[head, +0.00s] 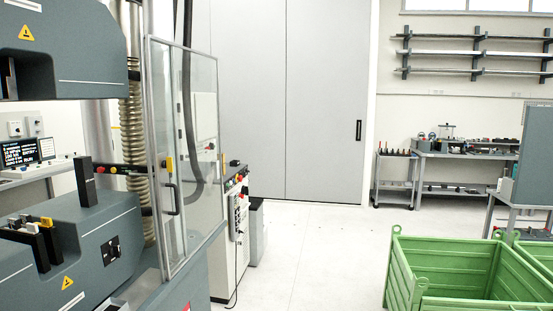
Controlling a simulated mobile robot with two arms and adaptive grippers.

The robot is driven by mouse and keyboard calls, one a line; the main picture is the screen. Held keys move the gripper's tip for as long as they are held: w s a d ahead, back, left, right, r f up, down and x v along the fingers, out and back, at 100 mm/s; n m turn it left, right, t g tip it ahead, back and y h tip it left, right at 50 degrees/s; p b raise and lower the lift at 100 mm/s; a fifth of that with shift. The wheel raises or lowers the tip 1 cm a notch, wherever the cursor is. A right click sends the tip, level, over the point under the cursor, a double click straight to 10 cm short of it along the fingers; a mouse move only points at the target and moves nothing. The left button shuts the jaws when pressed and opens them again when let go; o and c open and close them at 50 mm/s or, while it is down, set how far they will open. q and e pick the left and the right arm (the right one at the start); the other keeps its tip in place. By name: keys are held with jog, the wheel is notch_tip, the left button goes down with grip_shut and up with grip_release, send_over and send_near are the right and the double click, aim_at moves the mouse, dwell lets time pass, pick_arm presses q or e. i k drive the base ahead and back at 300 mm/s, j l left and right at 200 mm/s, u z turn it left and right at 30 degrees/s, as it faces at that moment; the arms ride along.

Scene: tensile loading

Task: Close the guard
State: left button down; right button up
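The guard (184,120) is a clear panel in a grey metal frame, standing upright at the right side of the testing machine (85,240). It has a black handle (178,200) low on its near edge. It is swung open, and the machine's front and working space between the upper grey head (70,60) and the lower grey block are uncovered. A yellow part (169,164) sits on the frame by the handle. Neither of my grippers shows in the head view.
A control cabinet (238,215) with buttons and a cable stands right behind the guard. Green crates (450,270) stand on the floor at the lower right. A workbench (455,160) and cart are at the back. The pale floor in the middle is clear.

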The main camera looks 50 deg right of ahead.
aim_at(164, 185)
jog(key=i+l+z, duration=0.1)
jog(key=z, duration=0.25)
jog(key=i+l+z, duration=0.2)
jog(key=z, duration=0.2)
jog(key=i+l+z, duration=0.1)
jog(key=z, duration=0.25)
jog(key=i+l, duration=0.45)
jog(key=i+u, duration=0.05)
